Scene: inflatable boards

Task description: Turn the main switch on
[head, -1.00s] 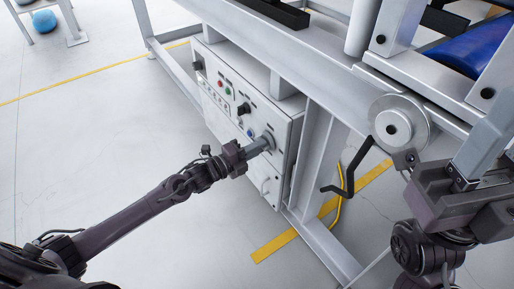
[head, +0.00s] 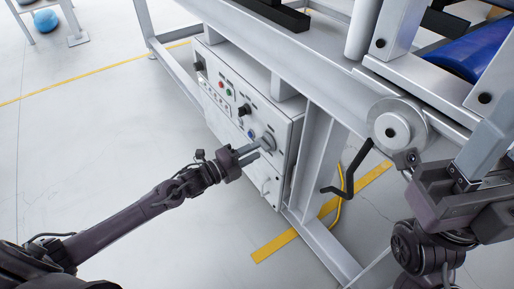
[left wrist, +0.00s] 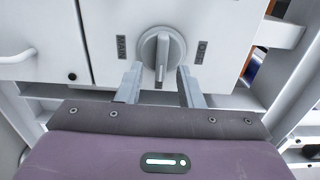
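The main switch is a grey rotary knob (left wrist: 161,55) on the white control panel, with its raised bar upright in the left wrist view. A small rotated label sits on each side of it; the left one seems to read MAIN. In the head view the knob (head: 267,142) is at the panel's lower right corner. My left gripper (head: 253,152) is in front of it. In the left wrist view its two fingers (left wrist: 158,80) are spread, one to each side of the knob's lower part, with nothing held. My right gripper (head: 486,148) is at the right edge, away from the panel.
The control panel (head: 226,122) also carries red and green buttons, a black knob and a blue button. A metal frame surrounds it. A round disc (head: 398,122) and a black crank handle (head: 349,178) are to its right. The floor left of the panel is clear.

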